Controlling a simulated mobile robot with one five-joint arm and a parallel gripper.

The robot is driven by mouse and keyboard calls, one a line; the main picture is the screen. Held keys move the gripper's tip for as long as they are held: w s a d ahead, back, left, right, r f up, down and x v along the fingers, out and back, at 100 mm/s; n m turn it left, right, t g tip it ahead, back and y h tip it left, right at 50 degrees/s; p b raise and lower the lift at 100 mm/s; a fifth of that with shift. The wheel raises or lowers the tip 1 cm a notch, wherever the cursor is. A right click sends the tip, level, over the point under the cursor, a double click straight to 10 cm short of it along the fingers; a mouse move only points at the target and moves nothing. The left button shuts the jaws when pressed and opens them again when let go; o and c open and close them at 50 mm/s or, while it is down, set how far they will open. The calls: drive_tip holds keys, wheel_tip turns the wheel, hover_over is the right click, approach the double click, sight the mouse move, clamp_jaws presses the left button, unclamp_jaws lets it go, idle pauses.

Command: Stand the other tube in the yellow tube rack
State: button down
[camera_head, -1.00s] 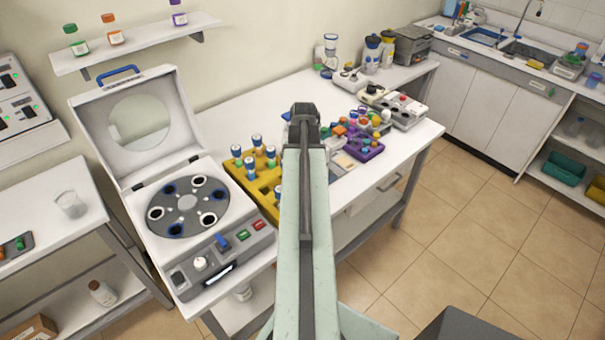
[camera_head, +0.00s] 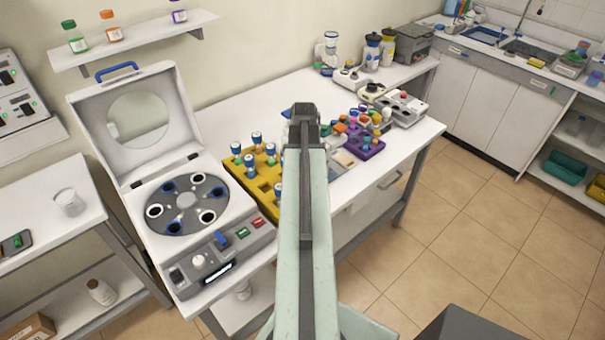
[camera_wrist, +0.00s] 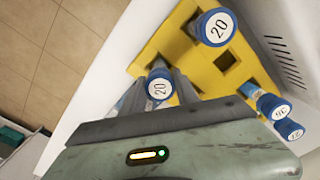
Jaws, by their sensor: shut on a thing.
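The yellow tube rack (camera_head: 238,172) stands on the white bench right of the centrifuge, with several blue-capped tubes upright in it. In the wrist view, my gripper (camera_wrist: 160,78) is shut on a blue-capped tube (camera_wrist: 158,88) whose white cap top reads 20. That tube is at the rack's (camera_wrist: 187,68) near edge; I cannot tell whether its lower end is in a hole. Another tube marked 20 (camera_wrist: 215,27) stands in the rack just beyond. An empty square hole shows beside it. In the head view my arm hides the gripper.
The open centrifuge (camera_head: 215,245) stands left of the rack, its lid raised. More blue-capped tubes (camera_wrist: 272,105) are close at the right in the wrist view. A purple rack (camera_head: 365,150) with coloured caps and several instruments stand farther right on the bench.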

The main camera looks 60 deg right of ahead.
drive_tip(key=c, duration=0.8)
unclamp_jaws()
drive_tip(key=shift+c, duration=0.2)
drive_tip(key=shift+r, duration=0.15)
wheel_tip(320, 180, up, 8)
drive_tip(key=p, duration=0.8)
drive_tip(key=shift+s, duration=0.1)
drive_tip(key=shift+f, duration=0.25)
